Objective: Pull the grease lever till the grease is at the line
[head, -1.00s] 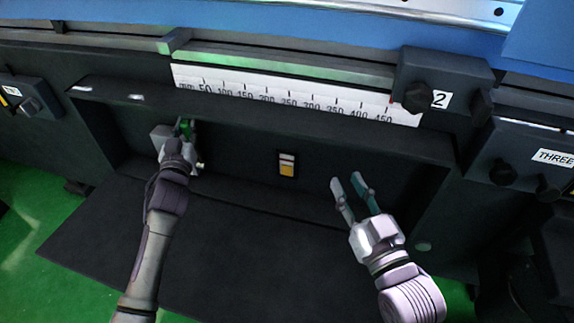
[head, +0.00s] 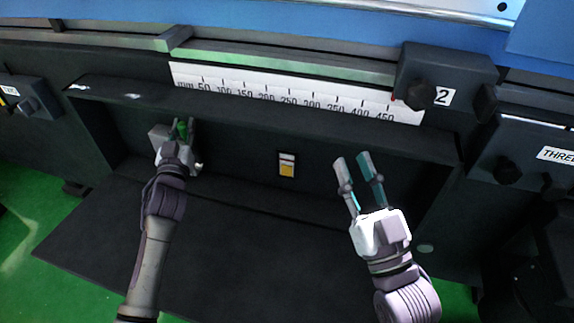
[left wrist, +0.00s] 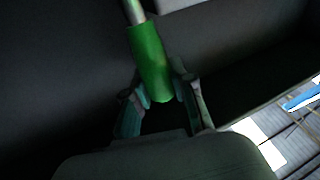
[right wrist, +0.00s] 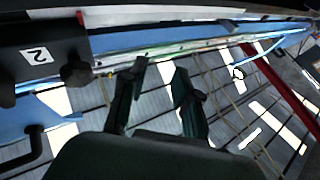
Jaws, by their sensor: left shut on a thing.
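The grease lever has a green grip (left wrist: 152,62) on a metal rod; it also shows in the head view (head: 183,128), at the left of the recess. A grey block (head: 159,137) sits behind it. My left gripper (head: 181,131) is shut on the green grip, with its fingers on either side of it in the left wrist view (left wrist: 160,105). The grease gauge (head: 287,165) is a small window on the recess's back wall, yellow in its lower part and pale above, with a dark line between. My right gripper (head: 355,168) is open and empty, right of the gauge.
A ledge (head: 260,115) with a millimetre scale (head: 290,95) above it runs over the recess. A dark knob box marked 2 (head: 440,80) stands at upper right. A dark flat plate (head: 200,245) lies below. The space between my two grippers is free.

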